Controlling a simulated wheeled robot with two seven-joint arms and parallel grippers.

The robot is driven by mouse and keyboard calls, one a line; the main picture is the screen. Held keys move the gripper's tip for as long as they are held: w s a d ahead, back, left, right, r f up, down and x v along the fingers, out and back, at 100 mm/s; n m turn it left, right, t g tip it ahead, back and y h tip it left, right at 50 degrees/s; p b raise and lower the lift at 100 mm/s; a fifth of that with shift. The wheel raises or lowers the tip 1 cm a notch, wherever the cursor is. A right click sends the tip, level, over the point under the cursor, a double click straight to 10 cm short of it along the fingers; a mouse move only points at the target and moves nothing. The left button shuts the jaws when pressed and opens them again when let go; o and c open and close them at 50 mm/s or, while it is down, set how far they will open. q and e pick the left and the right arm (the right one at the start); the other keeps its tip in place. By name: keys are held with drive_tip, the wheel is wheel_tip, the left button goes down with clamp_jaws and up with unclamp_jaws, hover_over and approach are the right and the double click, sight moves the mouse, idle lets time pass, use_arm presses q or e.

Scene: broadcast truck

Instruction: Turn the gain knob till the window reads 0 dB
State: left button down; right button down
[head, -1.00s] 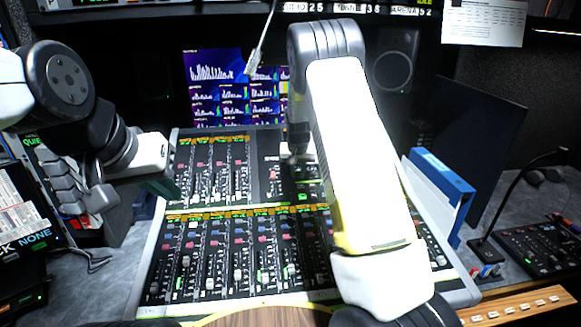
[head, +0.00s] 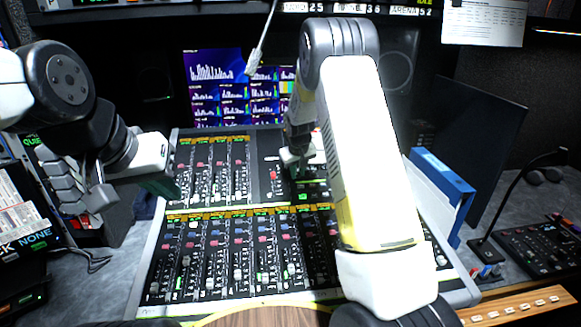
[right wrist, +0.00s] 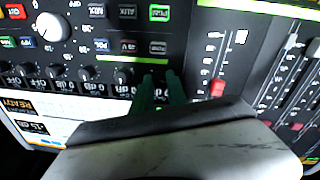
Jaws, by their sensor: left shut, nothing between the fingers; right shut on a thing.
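The mixing console (head: 160,285) fills the middle of the head view. My right gripper (head: 298,170) is down at its upper centre panel. In the right wrist view its green fingers (right wrist: 160,92) are shut at the end of a row of small black knobs, on what seems to be the gain knob. That knob is almost wholly hidden by the fingers. My left gripper (head: 163,188) is shut and empty over the console's left edge.
A large white knob (right wrist: 52,27), lit buttons (right wrist: 159,13) and a red-capped fader (right wrist: 217,88) lie around the right fingers. Blue binders (head: 440,180) stand right of the console. A cable with a plug (head: 254,62) hangs above it.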

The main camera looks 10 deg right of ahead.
drive_tip(key=shift+s+n, duration=0.1)
drive_tip(key=shift+n, duration=0.3)
drive_tip(key=c, duration=1.3)
unclamp_jaws()
drive_tip(key=shift+v, duration=3.9)
